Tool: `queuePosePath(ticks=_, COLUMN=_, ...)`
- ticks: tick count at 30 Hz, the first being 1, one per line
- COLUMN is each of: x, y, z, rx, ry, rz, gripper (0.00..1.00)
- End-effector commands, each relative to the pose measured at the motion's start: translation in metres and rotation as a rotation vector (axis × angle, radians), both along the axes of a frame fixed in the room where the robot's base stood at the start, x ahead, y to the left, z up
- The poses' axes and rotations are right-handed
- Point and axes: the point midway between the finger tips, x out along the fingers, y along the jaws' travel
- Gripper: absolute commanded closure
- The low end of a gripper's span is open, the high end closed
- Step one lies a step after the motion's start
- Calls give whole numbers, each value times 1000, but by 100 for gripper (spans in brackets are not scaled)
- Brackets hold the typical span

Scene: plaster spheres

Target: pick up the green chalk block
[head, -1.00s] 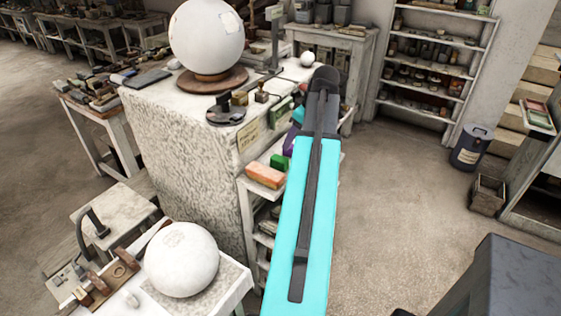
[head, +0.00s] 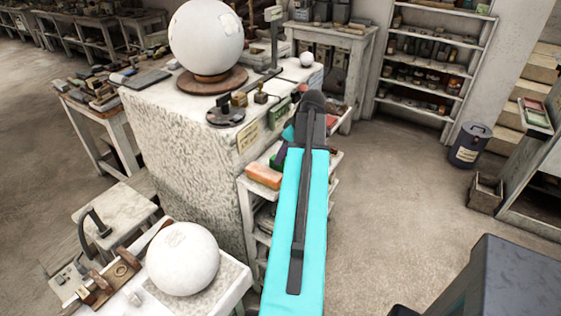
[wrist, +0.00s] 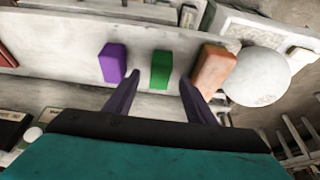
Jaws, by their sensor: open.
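The green chalk block (wrist: 161,69) lies on a pale shelf, in the middle of the wrist view between a purple block (wrist: 113,63) on its left and an orange block (wrist: 213,70) on its right. My gripper (wrist: 160,88) is open and empty. Its two dark purple fingers point toward the green block, with their tips on either side of its near end in the picture. I cannot tell the height between fingertips and shelf. In the head view my arm covers most of the shelf and hides the green block almost fully; the orange block (head: 264,176) shows left of the arm.
A large textured plinth (head: 180,150) carrying a big white sphere (head: 206,38) stands just left of the shelf. A second white sphere (head: 182,258) sits on a low table at front left. The floor (head: 400,200) right of my arm is clear.

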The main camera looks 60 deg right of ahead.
Motion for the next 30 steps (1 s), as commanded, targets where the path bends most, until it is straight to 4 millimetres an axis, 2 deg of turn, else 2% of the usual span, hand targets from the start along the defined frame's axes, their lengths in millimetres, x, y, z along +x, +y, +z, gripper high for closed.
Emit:
queuePosePath(ticks=14, x=3, y=1, z=-7, rx=2, ry=1, rz=2, gripper=50)
queuePosePath(ticks=30, x=18, y=2, z=-45, rx=2, ry=1, rz=2, gripper=50)
